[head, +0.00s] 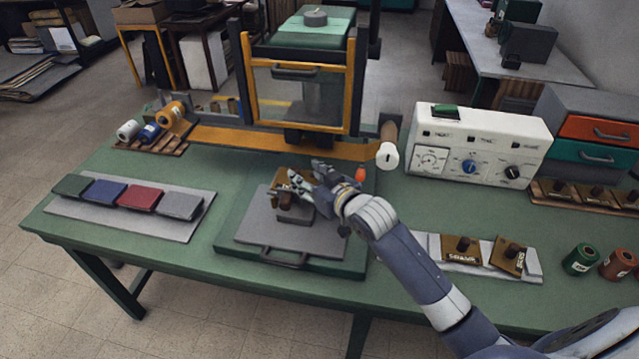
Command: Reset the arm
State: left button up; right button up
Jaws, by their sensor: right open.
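My right gripper (308,190) reaches in from the lower right in the head view. It is open, close over a grey block (294,216) and a brown plate (284,186) with a dark knob. These sit on a grey plate (262,230) with a front handle, on a green base (340,263). The fingers partly hide the brown plate, and I cannot tell whether they touch it. My left gripper is not in view.
Behind stands a yellow-framed press (243,85) with an orange ribbon (228,139). Velvet covers (140,199) lie on a board at left. A white control box (480,142), brown stamp plates (462,249) and spools (581,259) stand at right. The table's front left is clear.

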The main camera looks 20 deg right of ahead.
jog(key=s+f+g+h, duration=0.1)
jog(key=s+f+g, duration=0.35)
jog(key=s, duration=0.75)
jog(key=s+a+f+g+h, duration=0.1)
jog(key=s+f+g, duration=0.3)
jog(key=s, duration=0.8)
jog(key=s+f+g+h, duration=0.1)
jog(key=s+f+g, duration=0.35)
jog(key=s, duration=0.85)
notch_tip(320, 180, down, 31)
jog(key=s+b, duration=0.1)
jog(key=b, duration=0.1)
jog(key=s+d+f+b, duration=0.1)
jog(key=s+d+f, duration=0.2)
jog(key=s+f, duration=1.3)
jog(key=shift+s, duration=0.3)
